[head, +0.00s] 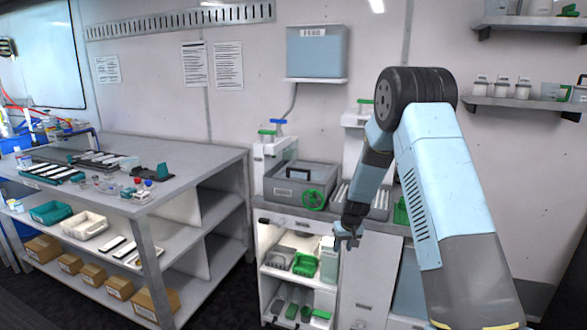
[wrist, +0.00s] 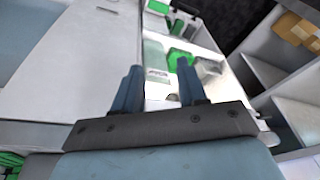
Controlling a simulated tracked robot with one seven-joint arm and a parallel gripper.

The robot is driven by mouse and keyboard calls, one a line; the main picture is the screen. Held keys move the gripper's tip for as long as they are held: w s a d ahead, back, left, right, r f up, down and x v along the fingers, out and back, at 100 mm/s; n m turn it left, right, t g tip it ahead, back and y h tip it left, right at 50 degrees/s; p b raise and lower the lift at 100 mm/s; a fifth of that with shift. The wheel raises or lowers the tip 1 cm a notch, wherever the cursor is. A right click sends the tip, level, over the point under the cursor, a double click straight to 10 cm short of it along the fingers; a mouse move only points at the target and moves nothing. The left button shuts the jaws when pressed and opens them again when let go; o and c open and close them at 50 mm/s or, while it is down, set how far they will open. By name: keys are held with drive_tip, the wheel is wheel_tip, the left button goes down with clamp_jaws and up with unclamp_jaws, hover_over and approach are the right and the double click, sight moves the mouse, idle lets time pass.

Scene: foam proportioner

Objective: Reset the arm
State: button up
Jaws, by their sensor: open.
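My gripper (head: 347,236) hangs low in front of the grey counter cabinet (head: 372,270) in the head view, with the arm bent down from its upper joint. In the wrist view my gripper (wrist: 157,88) has its two blue fingers apart with nothing between them. Behind the fingers is the cabinet's open shelf compartment, with a green bin (wrist: 178,57) in it. The gripper appears apart from the cabinet front.
A grey workbench (head: 195,150) with parts and trays stands at left. A grey box with a green wheel (head: 313,200) sits on the counter. Wall shelves (head: 525,103) hold bottles at right. Open floor (head: 225,300) lies between bench and cabinet.

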drive_tip(key=s+d+r, duration=0.1)
drive_tip(key=s+r, duration=0.5)
drive_tip(key=r, duration=0.3)
drive_tip(key=s+d+r+t, duration=0.1)
drive_tip(key=s+r, duration=0.4)
drive_tip(key=r, duration=0.4)
drive_tip(key=s+r, duration=0.6)
drive_tip(key=r, duration=0.4)
drive_tip(key=s+d+r, duration=0.1)
drive_tip(key=s+r, duration=0.1)
drive_tip(key=s, duration=0.7)
drive_tip(key=s+d+r+m+t, duration=0.1)
drive_tip(key=s+r, duration=0.2)
drive_tip(key=s, duration=0.6)
drive_tip(key=s+d+r+m+h, duration=0.1)
drive_tip(key=s+r, duration=0.2)
drive_tip(key=s, duration=0.6)
drive_tip(key=shift+d+t, duration=0.35)
drive_tip(key=shift+t, duration=0.05)
drive_tip(key=shift+r, duration=0.1)
